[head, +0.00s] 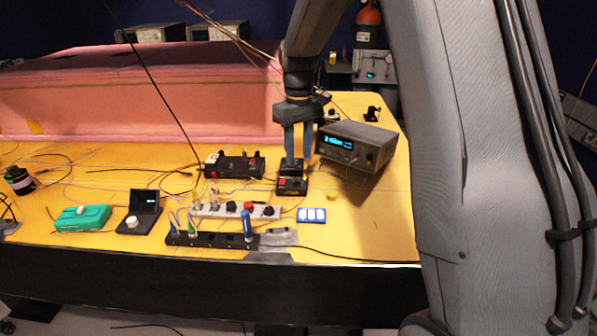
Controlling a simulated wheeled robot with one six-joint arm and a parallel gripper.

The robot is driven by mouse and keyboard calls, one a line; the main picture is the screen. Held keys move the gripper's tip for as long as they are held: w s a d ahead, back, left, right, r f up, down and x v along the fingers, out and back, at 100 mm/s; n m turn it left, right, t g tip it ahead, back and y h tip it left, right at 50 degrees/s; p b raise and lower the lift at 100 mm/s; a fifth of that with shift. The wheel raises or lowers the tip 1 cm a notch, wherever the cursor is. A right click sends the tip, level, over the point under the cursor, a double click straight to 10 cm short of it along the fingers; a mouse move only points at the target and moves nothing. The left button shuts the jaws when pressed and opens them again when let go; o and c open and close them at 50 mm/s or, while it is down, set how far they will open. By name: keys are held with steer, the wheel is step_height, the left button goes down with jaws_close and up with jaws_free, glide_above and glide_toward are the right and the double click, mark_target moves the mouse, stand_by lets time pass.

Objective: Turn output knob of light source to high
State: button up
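My gripper (299,160) hangs over the right half of the yellow table with its two blue fingers pointing down. A gap shows between the fingers, and no held object is visible. Just below the fingertips stands a small black box with red parts (291,186); I cannot tell whether the fingers touch it. A wider black box with red parts (236,167) lies left of it. A grey instrument with a lit blue display (356,148) stands right of the fingers. I cannot tell which device is the light source, and no output knob or its setting can be made out.
A white strip with black knobs (236,210) and a black rail with upright tools (220,240) lie in front. A green box (83,218) and a black device with a pale knob (140,213) stand left. Loose cables cross the yellow table (370,225). Pink foam (140,105) walls the back.

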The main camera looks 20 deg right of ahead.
mark_target(298, 179)
steer(key=shift+f+p, duration=1.25)
steer(key=shift+f, duration=2.55)
jaws_close()
